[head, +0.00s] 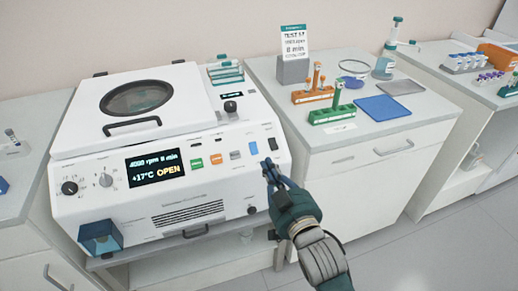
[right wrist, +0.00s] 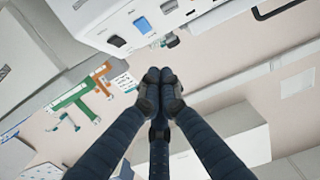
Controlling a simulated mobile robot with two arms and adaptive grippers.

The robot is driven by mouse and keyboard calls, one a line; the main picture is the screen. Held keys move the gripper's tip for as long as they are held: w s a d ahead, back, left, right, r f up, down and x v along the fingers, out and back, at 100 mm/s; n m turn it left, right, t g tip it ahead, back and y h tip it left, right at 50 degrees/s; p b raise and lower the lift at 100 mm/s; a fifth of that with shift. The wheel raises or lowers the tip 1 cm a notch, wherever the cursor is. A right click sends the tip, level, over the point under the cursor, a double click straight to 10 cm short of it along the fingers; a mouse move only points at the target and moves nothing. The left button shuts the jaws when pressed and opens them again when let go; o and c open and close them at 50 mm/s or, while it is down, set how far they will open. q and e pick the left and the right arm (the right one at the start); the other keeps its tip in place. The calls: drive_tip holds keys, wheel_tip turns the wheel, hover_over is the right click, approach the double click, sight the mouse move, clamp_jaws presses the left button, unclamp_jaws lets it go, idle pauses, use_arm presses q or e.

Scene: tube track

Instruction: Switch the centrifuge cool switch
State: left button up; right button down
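The white centrifuge (head: 75,205) stands at the left, its display (head: 155,168) reading 4000 rpm, 8 min, +17°C and OPEN. A blue rocker switch (head: 253,148) sits at the right of its front panel, beside a dark rocker switch (head: 272,145). The blue switch (right wrist: 142,25) and dark switch (right wrist: 117,40) also show in the right wrist view. Their labels are too small to read. My right gripper (head: 267,166) is shut and empty just below these switches, apparently apart from them. Its fingertips (right wrist: 160,76) are together in the right wrist view. My left gripper is not in view.
Green (head: 196,163), orange (head: 215,159) and grey (head: 236,155) buttons lie left of the switches. A small black knob (head: 252,210) is below. The right bench (head: 345,135) holds tube racks, a blue mat (head: 382,108) and a bottle (head: 387,62).

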sight(254, 148)
drive_tip(key=shift+w, duration=0.1)
drive_tip(key=x, duration=0.4)
drive_tip(key=f+x, duration=0.1)
drive_tip(key=x, duration=0.3)
drive_tip(key=f+x, duration=0.1)
drive_tip(key=x, duration=0.3)
drive_tip(key=shift+f+p, duration=0.1)
drive_tip(key=shift+p, duration=0.25)
drive_tip(key=shift+w+a+f, duration=0.15)
drive_tip(key=shift+w+f, duration=0.1)
drive_tip(key=shift+f, duration=0.15)
